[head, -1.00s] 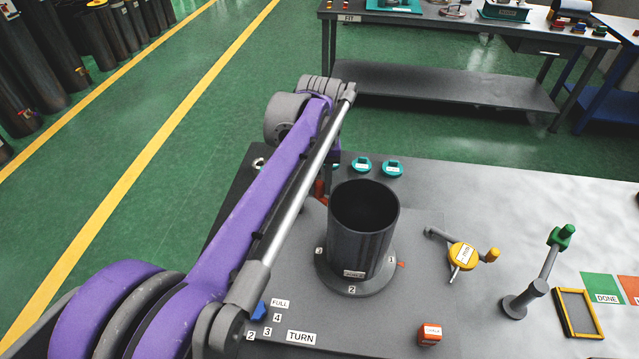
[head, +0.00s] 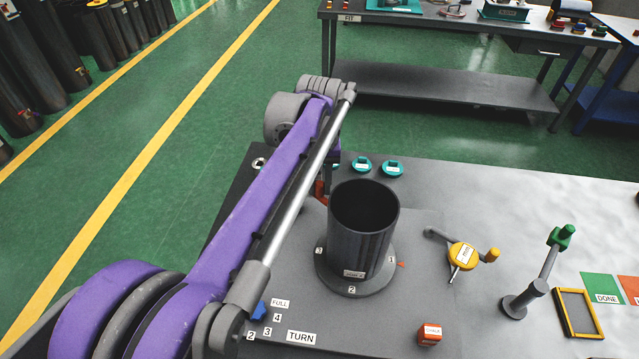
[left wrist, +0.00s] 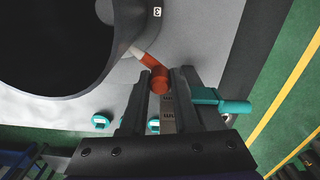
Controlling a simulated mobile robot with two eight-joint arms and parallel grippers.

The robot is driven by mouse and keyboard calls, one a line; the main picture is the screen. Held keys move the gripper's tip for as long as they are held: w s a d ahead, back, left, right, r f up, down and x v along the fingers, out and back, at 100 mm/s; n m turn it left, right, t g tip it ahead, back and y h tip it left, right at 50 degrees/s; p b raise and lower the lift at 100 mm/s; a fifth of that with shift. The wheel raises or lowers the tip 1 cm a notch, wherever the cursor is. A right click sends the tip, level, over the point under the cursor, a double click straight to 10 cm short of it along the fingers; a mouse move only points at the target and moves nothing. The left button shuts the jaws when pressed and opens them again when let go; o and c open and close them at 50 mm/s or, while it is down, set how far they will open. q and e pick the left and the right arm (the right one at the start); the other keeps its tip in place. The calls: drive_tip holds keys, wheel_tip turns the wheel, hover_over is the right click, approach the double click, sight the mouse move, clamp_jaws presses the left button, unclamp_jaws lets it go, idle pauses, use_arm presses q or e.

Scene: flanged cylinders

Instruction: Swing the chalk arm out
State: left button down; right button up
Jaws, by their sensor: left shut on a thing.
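The chalk arm (left wrist: 153,68) is an orange-red bar with a round knob and a white tip that reaches toward the dark flanged cylinder (left wrist: 60,45) in the left wrist view. My left gripper (left wrist: 158,78) is shut on its knob. Whether the white tip touches the cylinder wall is hard to tell. In the head view the upright cylinder (head: 364,235) stands on its round flange, which has number tags around it. A bit of red (head: 320,188) shows left of the cylinder; my left arm hides most of the gripper there. My right gripper is not in view.
Teal round pieces (head: 392,168) lie behind the cylinder. A yellow dial gauge (head: 462,256), a green-topped post (head: 540,270), a yellow-framed tray (head: 579,312) and an orange-red block (head: 430,334) are to the right. A teal handle (left wrist: 221,102) is close beside my left gripper.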

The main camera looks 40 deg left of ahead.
use_arm(q)
drive_tip(key=shift+s+m, duration=0.1)
drive_tip(key=shift+m, duration=0.2)
drive_tip(key=shift+s+a+m+p, duration=0.15)
drive_tip(key=shift+s+a+m, duration=0.35)
drive_tip(key=shift+m, duration=1.4)
drive_tip(key=shift+s+a+m+p, duration=0.1)
drive_tip(key=shift+s+a+m, duration=0.45)
drive_tip(key=shift+m, duration=1.35)
drive_tip(key=shift+s+a+m+p, duration=0.25)
drive_tip(key=shift+s+m, duration=0.4)
drive_tip(key=shift+m, duration=1.25)
drive_tip(key=c, duration=0.6)
unclamp_jaws()
drive_tip(key=shift+a, duration=0.1)
drive_tip(key=shift+c, duration=0.2)
